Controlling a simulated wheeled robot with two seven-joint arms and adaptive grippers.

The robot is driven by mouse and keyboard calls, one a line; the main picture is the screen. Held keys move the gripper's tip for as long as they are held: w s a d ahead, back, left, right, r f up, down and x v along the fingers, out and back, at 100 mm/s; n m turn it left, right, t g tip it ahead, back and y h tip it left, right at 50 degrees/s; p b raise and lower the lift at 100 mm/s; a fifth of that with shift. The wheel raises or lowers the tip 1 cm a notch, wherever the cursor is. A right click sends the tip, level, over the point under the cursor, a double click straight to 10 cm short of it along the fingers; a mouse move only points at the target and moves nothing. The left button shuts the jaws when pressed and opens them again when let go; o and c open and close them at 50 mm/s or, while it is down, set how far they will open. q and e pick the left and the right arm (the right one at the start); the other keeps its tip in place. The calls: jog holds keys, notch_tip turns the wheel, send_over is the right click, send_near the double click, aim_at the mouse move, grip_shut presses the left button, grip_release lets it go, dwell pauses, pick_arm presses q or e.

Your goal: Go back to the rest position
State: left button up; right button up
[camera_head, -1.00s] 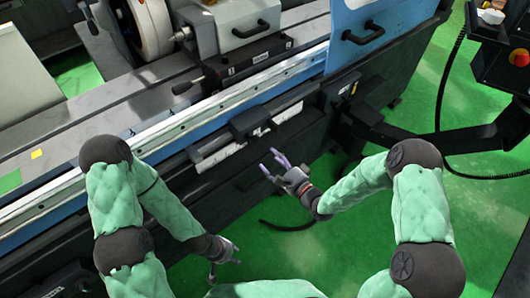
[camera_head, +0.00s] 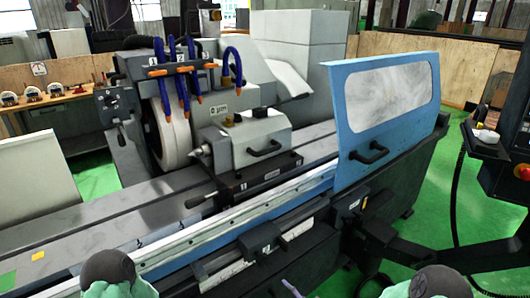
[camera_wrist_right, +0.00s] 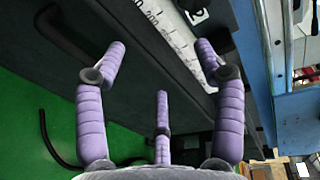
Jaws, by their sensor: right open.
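My right gripper (camera_wrist_right: 160,62) has three purple segmented fingers, spread apart with nothing between them, in the right wrist view. It is in front of the machine's dark lower front, near a white scale strip (camera_wrist_right: 165,22). In the head view only a purple fingertip of it shows at the bottom edge. My two green arms with dark joints show only at the bottom of the head view. My left gripper is outside the frame.
The cylindrical grinder has a pale grinding wheel (camera_head: 166,130), blue hoses and a blue door (camera_head: 385,105) with a window. A control panel (camera_head: 500,165) with a red button is at the right. Green floor (camera_head: 430,225) is clear between the machine and the panel.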

jog(key=s+d+f+n+g+h, duration=0.2)
jog(key=s+f+n+g+h, duration=0.45)
jog(key=f, duration=0.65)
jog(key=s+f+n+g, duration=0.1)
jog(key=s+f+g, duration=0.1)
jog(key=s, duration=0.6)
jog(key=s+f+n+g+y, duration=0.1)
jog(key=s+f+n+g, duration=0.1)
jog(key=s, duration=0.7)
jog(key=shift+f+g, duration=0.8)
jog(key=shift+g, duration=0.35)
